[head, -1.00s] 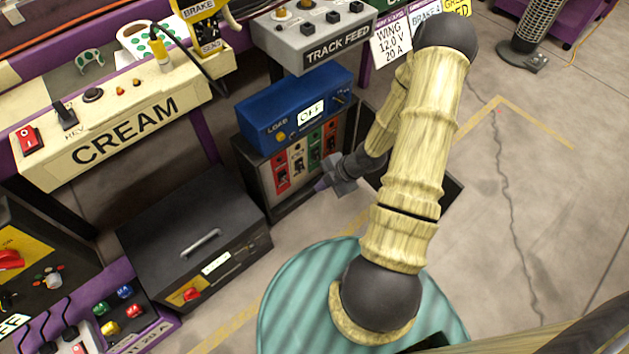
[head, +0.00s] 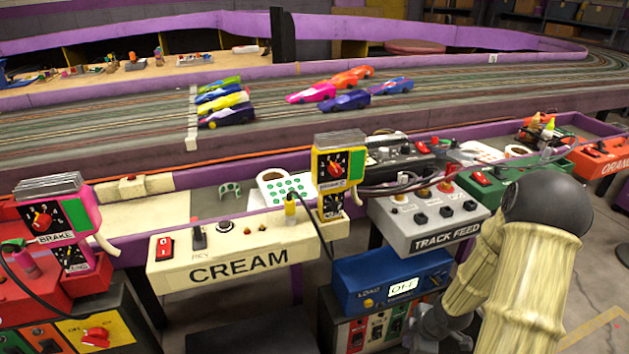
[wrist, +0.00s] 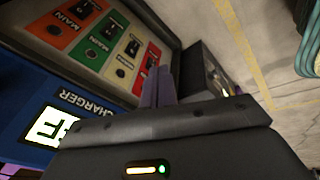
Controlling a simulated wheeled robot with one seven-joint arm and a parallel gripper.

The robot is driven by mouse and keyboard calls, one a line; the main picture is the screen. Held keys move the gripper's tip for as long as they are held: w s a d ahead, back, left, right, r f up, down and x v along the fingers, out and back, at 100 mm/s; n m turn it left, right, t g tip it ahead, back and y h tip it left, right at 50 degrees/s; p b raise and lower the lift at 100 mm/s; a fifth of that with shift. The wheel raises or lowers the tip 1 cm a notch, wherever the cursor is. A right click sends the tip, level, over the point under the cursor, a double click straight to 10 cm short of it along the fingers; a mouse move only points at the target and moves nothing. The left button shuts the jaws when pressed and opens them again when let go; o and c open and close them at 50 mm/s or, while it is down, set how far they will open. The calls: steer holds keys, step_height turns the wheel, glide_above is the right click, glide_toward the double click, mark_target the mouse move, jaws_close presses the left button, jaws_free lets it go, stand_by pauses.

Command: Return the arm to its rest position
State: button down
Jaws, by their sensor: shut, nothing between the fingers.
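My arm (head: 535,275), pale with dark round joints, stands bent at the right of the head view. Its dark wrist part (head: 432,325) is low in front of the blue LOAD box, and the fingertips are hard to make out there. In the wrist view my gripper (wrist: 158,82) shows two purple fingers side by side, shut and empty. They point toward a panel of red, green, white and orange plates (wrist: 115,40), apart from it as far as I can tell.
The blue box (head: 390,283) with an OFF display stands over the plate panel (head: 375,328). The TRACK FEED box (head: 430,225) and CREAM console (head: 235,258) are close by. Cars (head: 345,100) sit on the track behind. Open floor (wrist: 275,25) shows in the wrist view.

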steer(key=s+a+r+m+h+p, duration=0.1)
steer(key=s+a+r+m+p, duration=0.3)
steer(key=r, duration=0.6)
steer(key=s+a+r+m+p, duration=0.1)
steer(key=a+r+m+p, duration=0.1)
steer(key=r+m, duration=0.55)
steer(key=s+a+r+m+h+p, duration=0.1)
steer(key=s+a+r+m+p, duration=0.25)
steer(key=r, duration=0.85)
step_height(320, 180, up, 37)
steer(key=p, duration=3.7)
steer(key=shift+w+d, duration=0.15)
steer(key=shift+d, duration=0.15)
steer(key=shift+d, duration=0.15)
